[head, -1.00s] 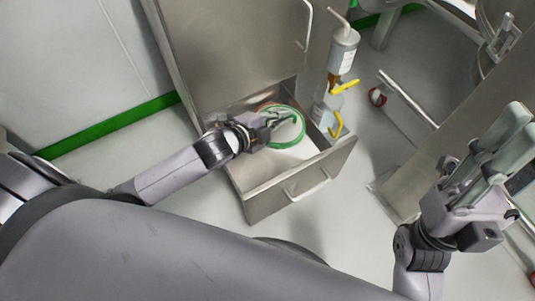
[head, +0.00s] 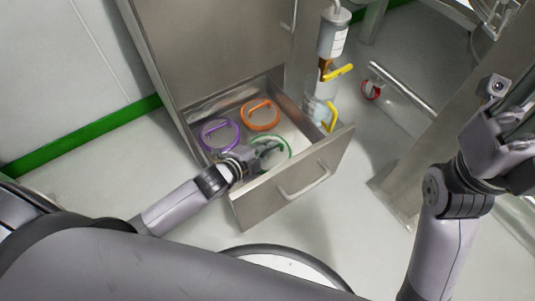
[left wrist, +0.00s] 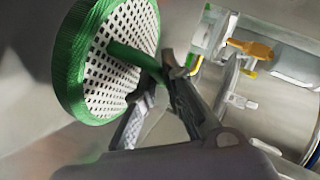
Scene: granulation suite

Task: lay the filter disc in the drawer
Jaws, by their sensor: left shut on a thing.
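The filter disc, a white perforated plate with a green rim and green bar handle, shows large in the left wrist view (left wrist: 122,55). In the head view the green disc (head: 287,147) is at the front part of the open steel drawer (head: 245,208), just behind its front panel. My left gripper (head: 270,150) is shut on the disc's handle; its fingers (left wrist: 165,78) close on the green bar. I cannot tell whether the disc touches the drawer floor. My right gripper (head: 505,135) is at the right edge, its fingers partly cut off.
A purple ring-rimmed disc (head: 206,129) and an orange one (head: 261,128) lie in the drawer behind the green disc. Bottles with yellow parts (head: 333,35) stand at the drawer's right side. A steel leg (head: 420,165) stands further right.

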